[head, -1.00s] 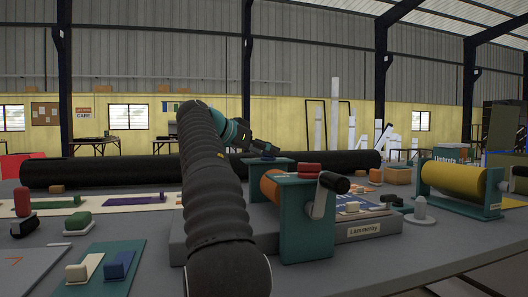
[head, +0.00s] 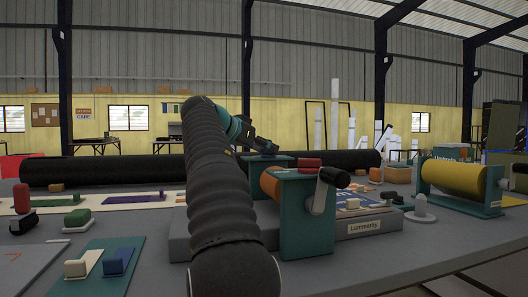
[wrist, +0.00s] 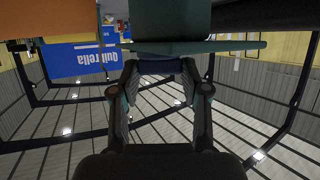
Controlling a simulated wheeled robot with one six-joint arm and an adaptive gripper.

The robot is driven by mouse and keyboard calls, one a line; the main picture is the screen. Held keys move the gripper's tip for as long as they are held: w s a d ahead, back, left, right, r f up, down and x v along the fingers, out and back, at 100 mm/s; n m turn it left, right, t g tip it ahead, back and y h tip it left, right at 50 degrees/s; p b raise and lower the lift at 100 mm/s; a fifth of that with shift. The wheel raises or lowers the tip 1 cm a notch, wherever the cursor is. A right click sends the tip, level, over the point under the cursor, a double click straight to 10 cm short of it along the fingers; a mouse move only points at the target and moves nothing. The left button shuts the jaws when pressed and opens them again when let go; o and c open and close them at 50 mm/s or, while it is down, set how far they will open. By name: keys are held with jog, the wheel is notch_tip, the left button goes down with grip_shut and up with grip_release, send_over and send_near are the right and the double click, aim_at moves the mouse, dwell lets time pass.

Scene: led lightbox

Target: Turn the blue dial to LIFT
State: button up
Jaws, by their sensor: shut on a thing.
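My gripper (head: 266,149) reaches down at the top of a small teal block (head: 283,161) behind the orange roller. In the wrist view, the two fingers (wrist: 160,68) are closed in on a blue piece (wrist: 160,66), which looks like the blue dial, under a teal plate (wrist: 232,46). In the head view the dial (head: 262,154) is a small dark blue shape just under the fingertips, mostly hidden. No LIFT mark or pointer can be read.
An orange roller in a teal stand (head: 305,228) with a black-handled crank (head: 326,188) is close on the right. A yellow roller (head: 452,178) stands farther right. Sliders and switches cover the table at left. A long black roll (head: 105,170) lies behind.

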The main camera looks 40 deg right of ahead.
jog(key=n+t+b, duration=0.1)
jog(key=n+t, duration=0.1)
jog(key=s+n+t+b, duration=0.1)
jog(key=n+t, duration=0.1)
jog(key=shift+d+t+y, duration=0.1)
jog(key=shift+t+y, duration=0.2)
jog(key=shift+t, duration=0.1)
jog(key=n+t+y, duration=0.1)
jog(key=n+t, duration=0.1)
jog(key=shift+r+n+t, duration=0.1)
jog(key=shift+n+t, duration=0.2)
jog(key=shift+d+n+t+y, duration=0.1)
jog(key=shift+n+t+y, duration=0.3)
jog(key=shift+n+y, duration=0.1)
jog(key=shift+n+t+y+p, duration=0.3)
jog(key=shift+p, duration=0.05)
jog(key=o, duration=1.1)
jog(key=shift+o, duration=0.2)
jog(key=shift+s, duration=0.1)
